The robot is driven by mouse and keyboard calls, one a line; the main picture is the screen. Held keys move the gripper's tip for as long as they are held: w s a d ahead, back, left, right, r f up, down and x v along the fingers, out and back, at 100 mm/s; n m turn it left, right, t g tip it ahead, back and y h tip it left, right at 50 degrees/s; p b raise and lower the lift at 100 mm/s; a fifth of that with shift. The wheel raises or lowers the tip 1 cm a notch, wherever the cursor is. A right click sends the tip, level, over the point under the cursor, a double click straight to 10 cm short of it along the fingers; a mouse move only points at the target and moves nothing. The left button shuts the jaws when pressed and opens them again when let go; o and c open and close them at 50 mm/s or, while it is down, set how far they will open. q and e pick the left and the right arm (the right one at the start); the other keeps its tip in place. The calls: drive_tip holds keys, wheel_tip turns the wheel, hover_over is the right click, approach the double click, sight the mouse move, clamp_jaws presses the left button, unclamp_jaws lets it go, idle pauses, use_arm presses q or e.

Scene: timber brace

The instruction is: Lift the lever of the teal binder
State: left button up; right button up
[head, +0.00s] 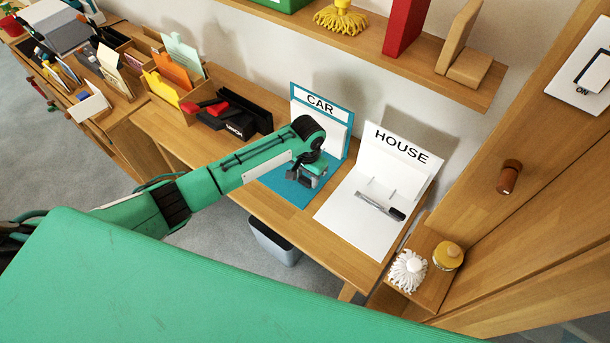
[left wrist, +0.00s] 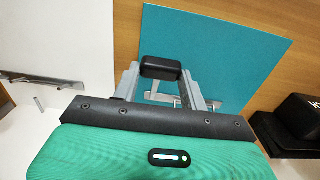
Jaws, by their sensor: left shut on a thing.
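The teal binder (head: 283,186) lies open on the desk, its cover labelled CAR (head: 345,136) standing up at the back. My left gripper (head: 311,180) is over its flat part and hides the binder's mechanism in the head view. In the left wrist view the teal board (left wrist: 235,45) lies beyond the fingers. The black tip of the lever (left wrist: 161,68) is between the two grey fingers, and my left gripper is shut on it. Metal parts of the mechanism (left wrist: 158,99) show just below the tip. My right gripper is not in view.
A white binder labelled HOUSE (head: 358,225) lies open to the right, its black-tipped lever (head: 380,207) down. Black and red office tools (head: 235,116) and a sorter with folders (head: 175,85) stand to the left. A shelf (head: 390,58) overhangs the back. A bin (head: 273,243) stands below.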

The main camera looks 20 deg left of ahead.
use_arm(q)
drive_tip(key=w+r+p, duration=0.1)
drive_tip(key=w+d+r+p, duration=0.1)
drive_tip(key=shift+w+r, duration=0.2)
drive_tip(key=shift+r, duration=0.15)
drive_tip(key=shift+w+d+r+p, duration=0.15)
drive_tip(key=shift+w+p, duration=0.15)
drive_tip(key=shift+w, duration=0.25)
drive_tip(key=shift+w+d+r+g+y, duration=0.15)
drive_tip(key=shift+w+d+g+y, duration=0.15)
drive_tip(key=shift+w+g, duration=0.45)
drive_tip(key=shift+w, duration=0.1)
drive_tip(key=shift+w+d+r, duration=0.1)
drive_tip(key=shift+w, duration=0.1)
